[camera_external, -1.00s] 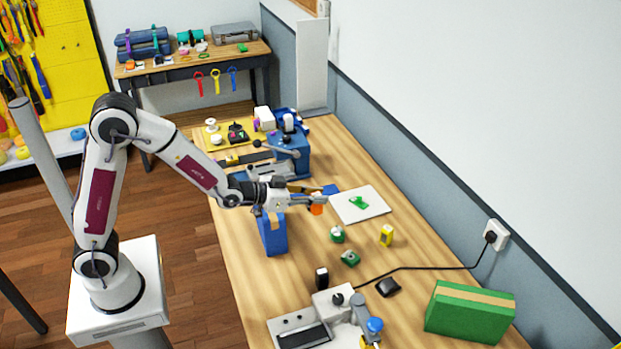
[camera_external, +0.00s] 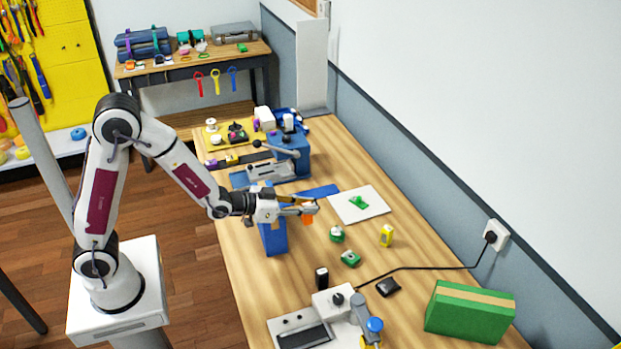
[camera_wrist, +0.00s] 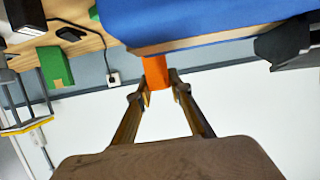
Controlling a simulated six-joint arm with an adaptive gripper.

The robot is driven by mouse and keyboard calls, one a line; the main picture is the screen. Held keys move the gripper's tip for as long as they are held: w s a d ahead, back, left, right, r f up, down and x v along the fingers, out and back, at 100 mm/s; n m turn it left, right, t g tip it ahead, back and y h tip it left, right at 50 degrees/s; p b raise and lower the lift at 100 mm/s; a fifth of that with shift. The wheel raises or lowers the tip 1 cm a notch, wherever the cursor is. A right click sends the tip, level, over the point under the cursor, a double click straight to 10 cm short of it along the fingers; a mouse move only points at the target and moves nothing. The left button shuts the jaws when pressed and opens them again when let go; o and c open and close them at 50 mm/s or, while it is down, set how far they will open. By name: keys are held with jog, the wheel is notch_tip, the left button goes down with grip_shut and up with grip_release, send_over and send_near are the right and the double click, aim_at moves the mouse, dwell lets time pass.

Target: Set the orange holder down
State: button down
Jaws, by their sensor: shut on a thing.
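The orange holder (camera_external: 308,219) is a small orange piece held at the tips of my gripper (camera_external: 308,208). In the wrist view the orange holder (camera_wrist: 156,72) sits between the two fingers of my gripper (camera_wrist: 160,88), in front of a large blue surface. My gripper is shut on the holder, above the wooden table (camera_external: 300,265). The external view does not clearly show how far the holder is from the tabletop.
A blue block (camera_external: 273,238) stands below my wrist. A white sheet (camera_external: 372,207) with a green piece (camera_external: 358,202) lies to the right. Small green items (camera_external: 350,258) and a yellow one (camera_external: 386,235) stand nearby. A blue machine (camera_external: 293,153) is behind.

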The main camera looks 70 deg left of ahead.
jog(key=w+d+r+m+g+h, duration=0.2)
jog(key=w+d+r+m+h, duration=0.3)
jog(key=w+d, duration=0.45)
jog(key=w+d+r+m+g+h, duration=0.2)
jog(key=w+d+r+m+h, duration=0.3)
jog(key=d, duration=0.7)
jog(key=s+d+f+m+g+h, duration=0.3)
jog(key=d+f+m+g, duration=0.5)
jog(key=d+f+g, duration=0.2)
jog(key=shift+s+d+f+h, duration=0.4)
jog(key=shift+d+f, duration=0.2)
jog(key=shift+d, duration=0.6)
notch_tip(320, 180, down, 6)
jog(key=shift+f, duration=0.15)
dwell(0.5)
